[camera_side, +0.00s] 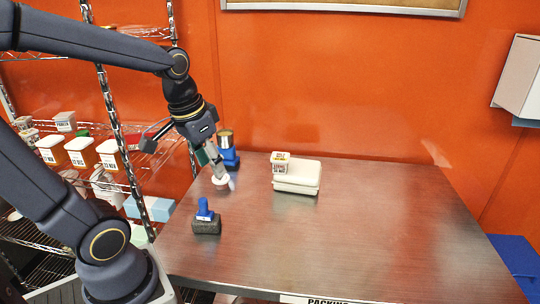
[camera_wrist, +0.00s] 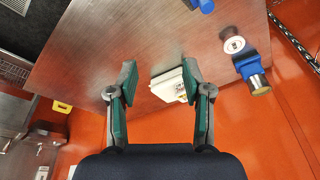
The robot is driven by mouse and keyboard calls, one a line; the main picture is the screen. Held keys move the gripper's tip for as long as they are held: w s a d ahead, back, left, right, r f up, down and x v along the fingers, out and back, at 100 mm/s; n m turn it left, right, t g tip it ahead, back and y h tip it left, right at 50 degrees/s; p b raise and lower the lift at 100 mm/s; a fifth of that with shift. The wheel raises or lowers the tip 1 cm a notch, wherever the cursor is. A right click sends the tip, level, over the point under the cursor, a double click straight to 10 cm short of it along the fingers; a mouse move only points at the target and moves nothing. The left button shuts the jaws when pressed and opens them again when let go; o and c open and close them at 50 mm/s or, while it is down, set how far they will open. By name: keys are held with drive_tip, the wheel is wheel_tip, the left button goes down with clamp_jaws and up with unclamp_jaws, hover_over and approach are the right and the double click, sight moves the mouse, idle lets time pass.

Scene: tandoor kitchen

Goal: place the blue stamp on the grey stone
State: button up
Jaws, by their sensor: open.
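The blue stamp (camera_side: 204,209) stands upright on the dark grey stone (camera_side: 207,226) at the table's near left in the side view. In the wrist view only part of a blue shape (camera_wrist: 205,5), apparently the stamp, shows at the top edge, with a bit of dark stone (camera_wrist: 189,3) beside it. My gripper (camera_side: 216,166) is behind the stamp and stone, above the table's left part and apart from both. In the wrist view my gripper (camera_wrist: 159,76) has its fingers spread, with nothing held between them.
A small white round container (camera_side: 221,182) sits close to my gripper. Behind it stands a blue item with a gold-topped cylinder (camera_side: 228,152). White lidded boxes (camera_side: 296,184) carry a small labelled tub (camera_side: 280,160). The table's (camera_side: 390,235) right side is clear. Wire shelves hold tubs at left.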

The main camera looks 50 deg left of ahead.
drive_tip(key=s+d+r+m+t, duration=0.1)
drive_tip(key=s+d+r+t, duration=0.1)
drive_tip(key=d, duration=0.4)
drive_tip(key=shift+s+d+r+m+t+h, duration=0.3)
drive_tip(key=shift+s+t+h, duration=0.1)
drive_tip(key=shift+s, duration=0.15)
idle(0.6)
